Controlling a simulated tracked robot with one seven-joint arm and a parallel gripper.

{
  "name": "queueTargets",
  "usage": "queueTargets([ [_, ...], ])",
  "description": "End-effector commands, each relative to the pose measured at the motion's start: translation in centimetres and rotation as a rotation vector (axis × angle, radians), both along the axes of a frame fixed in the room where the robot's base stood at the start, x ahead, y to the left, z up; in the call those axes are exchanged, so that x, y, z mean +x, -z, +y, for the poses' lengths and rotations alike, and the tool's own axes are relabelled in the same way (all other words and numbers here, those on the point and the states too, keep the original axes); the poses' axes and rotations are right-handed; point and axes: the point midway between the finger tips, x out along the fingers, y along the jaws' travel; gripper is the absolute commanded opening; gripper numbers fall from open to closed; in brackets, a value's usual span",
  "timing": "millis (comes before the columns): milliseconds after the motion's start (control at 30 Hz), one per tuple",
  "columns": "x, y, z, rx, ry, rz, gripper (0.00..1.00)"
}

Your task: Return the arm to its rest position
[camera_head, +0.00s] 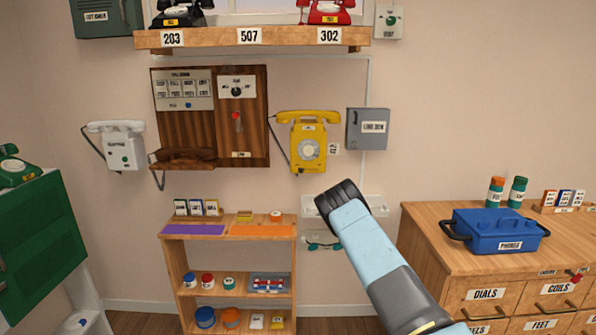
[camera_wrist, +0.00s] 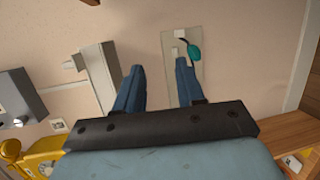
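My arm (camera_head: 375,265) reaches up from the lower right in the head view, its light blue link in front of the wall. My gripper (camera_head: 325,205) is a dark shape near the white wall ledge, below the yellow phone; its fingers are hard to make out there. In the wrist view, my gripper (camera_wrist: 158,75) shows two blue fingers standing apart with only wall between them, so it is open and empty. The white ledge (camera_wrist: 97,75) is beyond the left finger. A pale panel with a teal item (camera_wrist: 194,54) is beyond the right finger.
A yellow phone (camera_head: 308,143) and a grey line box (camera_head: 367,129) hang above my gripper. A small shelf unit (camera_head: 228,252) stands to the left. A wooden cabinet (camera_head: 422,220) with a blue phones box (camera_head: 494,230) stands to the right of my arm.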

Motion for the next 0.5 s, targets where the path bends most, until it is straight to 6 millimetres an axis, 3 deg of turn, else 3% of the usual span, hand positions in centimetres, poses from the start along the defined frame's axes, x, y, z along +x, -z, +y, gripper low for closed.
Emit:
queueTargets([
  [33,0.3,-1.7,-0.1,0.042,0.024,0.001,0.38],
  [500,-0.3,-13.8,0.4,0.441,0.207,0.069,0.38],
])
